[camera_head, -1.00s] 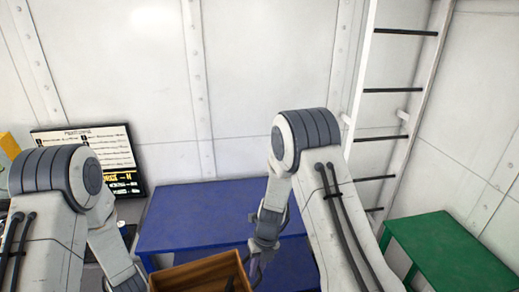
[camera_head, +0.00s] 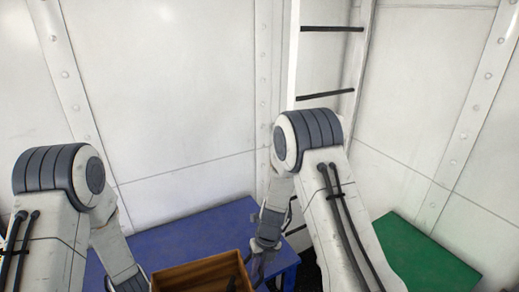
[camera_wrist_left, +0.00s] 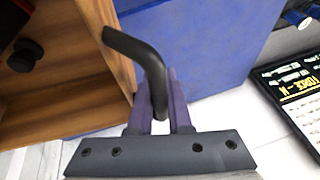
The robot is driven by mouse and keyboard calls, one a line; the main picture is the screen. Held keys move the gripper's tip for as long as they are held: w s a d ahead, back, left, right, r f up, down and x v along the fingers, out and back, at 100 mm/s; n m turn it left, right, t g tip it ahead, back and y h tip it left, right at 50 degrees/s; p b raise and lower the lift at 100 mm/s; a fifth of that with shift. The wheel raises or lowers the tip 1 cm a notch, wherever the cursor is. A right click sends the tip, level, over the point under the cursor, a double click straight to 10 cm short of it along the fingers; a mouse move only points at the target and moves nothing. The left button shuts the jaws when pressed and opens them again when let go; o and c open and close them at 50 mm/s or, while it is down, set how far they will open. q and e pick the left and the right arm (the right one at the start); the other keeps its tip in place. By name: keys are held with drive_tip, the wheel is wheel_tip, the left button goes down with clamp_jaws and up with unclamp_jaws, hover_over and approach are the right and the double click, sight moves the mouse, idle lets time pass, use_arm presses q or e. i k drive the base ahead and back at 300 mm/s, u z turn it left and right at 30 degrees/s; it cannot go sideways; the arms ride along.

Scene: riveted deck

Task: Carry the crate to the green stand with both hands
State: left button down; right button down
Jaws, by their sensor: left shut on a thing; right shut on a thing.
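The wooden crate (camera_head: 192,272) is at the bottom of the head view, between my two arms, its lower part cut off. My right gripper (camera_head: 258,268) is shut at its right side; the grip itself is hard to see. In the left wrist view, my left gripper (camera_wrist_left: 161,115) is shut on the crate's bent black handle (camera_wrist_left: 140,50), beside the wooden wall (camera_wrist_left: 75,90). A dark object (camera_wrist_left: 25,55) shows inside the crate. The green stand (camera_head: 425,258) is at the lower right of the head view, partly behind my right arm.
A blue table (camera_head: 180,236) stands behind the crate against the white wall. A ladder (camera_head: 325,65) rises at the wall between table and stand. A dark lettered panel (camera_wrist_left: 295,90) is at the right of the left wrist view.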

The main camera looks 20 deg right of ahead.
sight(408, 258)
drive_tip(key=z, duration=0.45)
drive_tip(key=i, duration=0.6)
drive_tip(key=z, duration=1.2)
drive_tip(key=i, duration=0.7)
drive_tip(key=z, duration=0.45)
